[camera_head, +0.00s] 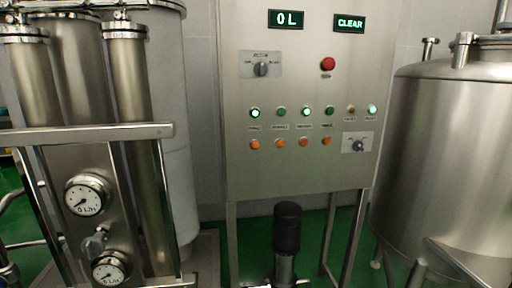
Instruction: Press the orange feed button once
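A grey steel control panel (305,175) faces me in the middle of the head view. A row of several orange buttons runs across its lower part: the leftmost orange button (255,144), a second orange button (281,143), a third orange button (303,142) and the rightmost orange button (326,141). The small labels above them are too blurred to read, so I cannot tell which is the feed button. Neither of my grippers is in view.
A red button (327,64), a selector knob (261,69) and a lower knob (358,146) are on the panel. A filter stand (130,133) is left, a steel tank (440,150) right, a black-topped pump (287,228) below.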

